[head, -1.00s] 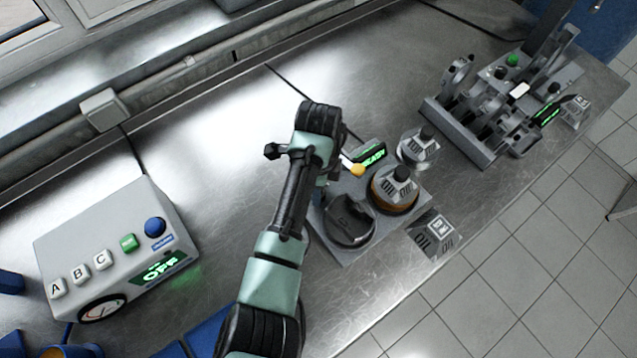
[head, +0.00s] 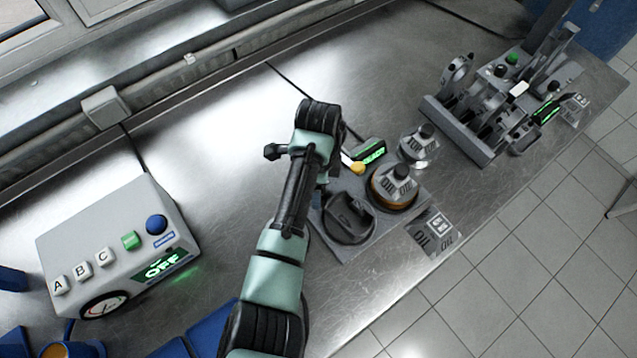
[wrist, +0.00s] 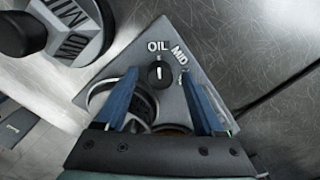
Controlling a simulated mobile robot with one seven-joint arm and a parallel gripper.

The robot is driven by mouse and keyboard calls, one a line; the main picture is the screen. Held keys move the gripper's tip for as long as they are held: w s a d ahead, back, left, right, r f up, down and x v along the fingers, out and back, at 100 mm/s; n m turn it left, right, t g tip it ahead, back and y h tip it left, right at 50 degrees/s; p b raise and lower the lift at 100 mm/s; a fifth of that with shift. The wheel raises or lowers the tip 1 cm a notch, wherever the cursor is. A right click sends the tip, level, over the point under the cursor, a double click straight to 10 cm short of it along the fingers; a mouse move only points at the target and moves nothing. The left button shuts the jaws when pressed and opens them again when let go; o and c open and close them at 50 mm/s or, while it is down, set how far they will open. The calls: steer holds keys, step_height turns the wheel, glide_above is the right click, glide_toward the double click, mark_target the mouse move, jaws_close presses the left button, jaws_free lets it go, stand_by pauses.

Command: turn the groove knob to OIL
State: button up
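The groove knob (wrist: 160,74) is a small black dial with a white mark, on a grey plate (wrist: 215,62) lettered OIL and MID in the wrist view. OIL is printed just above it and MID to the upper right; a further label is partly hidden by the right finger. The white mark lies along the picture's vertical; I cannot tell which end points. My gripper (wrist: 160,85) is open, its blue fingers apart and the knob between them in the picture. I cannot tell whether they touch it or are above it. My arm hides the knob in the head view.
A button box (head: 110,250) reading OFF stands left.

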step_height(320, 180, up, 13)
stand_by(0.6)
stand_by(0.4)
